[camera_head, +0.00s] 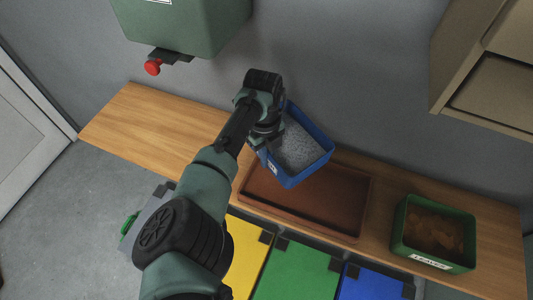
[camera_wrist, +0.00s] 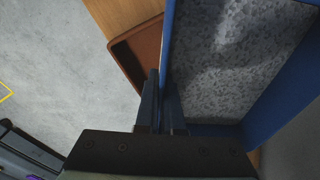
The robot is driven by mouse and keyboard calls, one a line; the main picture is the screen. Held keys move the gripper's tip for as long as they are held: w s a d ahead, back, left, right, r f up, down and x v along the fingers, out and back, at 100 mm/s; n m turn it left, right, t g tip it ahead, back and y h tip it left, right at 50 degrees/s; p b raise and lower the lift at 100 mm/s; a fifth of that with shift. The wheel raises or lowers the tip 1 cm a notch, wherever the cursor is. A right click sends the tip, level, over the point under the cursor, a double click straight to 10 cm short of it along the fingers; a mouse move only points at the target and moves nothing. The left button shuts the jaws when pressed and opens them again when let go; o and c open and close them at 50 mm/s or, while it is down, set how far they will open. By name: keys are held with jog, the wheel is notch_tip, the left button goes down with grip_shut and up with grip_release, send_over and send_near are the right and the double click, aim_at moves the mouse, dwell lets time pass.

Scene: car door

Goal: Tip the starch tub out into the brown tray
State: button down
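A blue tub (camera_head: 305,169) full of pale grey speckled stuff (camera_head: 296,145) is held over the back part of the brown tray (camera_head: 345,227). A small label on its front is too small to read. My gripper (camera_head: 264,150) is at the tub's left side. In the wrist view my gripper (camera_wrist: 161,108) has its fingers on either side of the tub's wall (camera_wrist: 168,45), shut on it. The stuff still lies inside the tub, and the tub looks close to level. The brown tray looks empty where it shows; a corner (camera_wrist: 140,50) shows in the wrist view.
A green tub (camera_head: 408,245) with brown contents and a label stands right on the wooden bench (camera_head: 112,122). Yellow, green and blue lids (camera_head: 296,272) are below the bench's front. A green hopper (camera_head: 190,25) with a red knob (camera_head: 152,67) and a beige cabinet (camera_head: 490,60) hang above.

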aim_at(272, 157)
jog(key=shift+w+a+f+t+y+p, duration=0.15)
jog(key=shift+t+y+p, duration=0.65)
jog(key=shift+p, duration=1)
jog(key=shift+r+t+y+p, duration=0.55)
jog(key=shift+t+p, duration=0.25)
jog(key=shift+p, duration=0.6)
jog(key=shift+r+t+y+p, duration=0.25)
jog(key=shift+r+t+p, duration=0.05)
jog(key=shift+t+p, duration=0.15)
jog(key=shift+d+r+t+y+p, duration=0.2)
jog(key=shift+t+y+p, duration=0.1)
jog(key=shift+t, duration=0.05)
jog(key=shift+s+d+r+t+y+b, duration=0.1)
jog(key=shift+s+t+y+b, duration=0.1)
jog(key=shift+t+y, duration=0.15)
jog(key=shift+s+r+t+y+b, duration=0.15)
jog(key=shift+t+y, duration=0.1)
jog(key=shift+t, duration=0.2)
jog(key=shift+s+d+r+t+y+b, duration=0.1)
jog(key=shift+s+d+t+y+b, duration=0.05)
jog(key=shift+t+y+b, duration=0.3)
jog(key=shift+s+d+r+t+y+b, duration=0.15)
jog(key=shift+t+y+b, duration=0.1)
jog(key=shift+t+b, duration=0.3)
jog(key=shift+s+b, duration=0.1)
jog(key=shift+b, duration=0.35)
